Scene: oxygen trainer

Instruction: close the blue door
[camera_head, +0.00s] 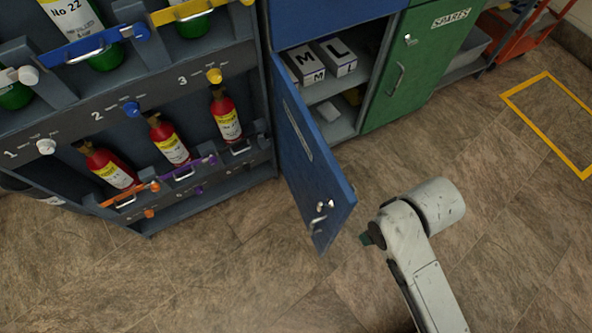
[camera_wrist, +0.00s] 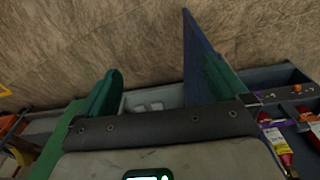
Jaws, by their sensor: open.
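The blue door (camera_head: 312,165) hangs wide open from the left side of its cabinet in the head view. Its free edge points toward the front, and a small metal handle (camera_head: 320,213) shows near its lower end. My gripper (camera_head: 371,237) is just right of the door's free end, mostly hidden behind my own wrist. In the wrist view, my gripper (camera_wrist: 163,86) shows two green fingers spread apart with nothing held between them. The blue door (camera_wrist: 196,50) appears upright beside the right finger, partly hidden by it. I cannot tell whether they touch.
The open cabinet's shelf (camera_head: 335,88) holds white boxes (camera_head: 335,57) marked M and L. A closed green door (camera_head: 420,65) adjoins it on the right. A rack (camera_head: 130,110) with red bottles stands left. An orange cart (camera_head: 520,35) is far right. Floor in front is clear.

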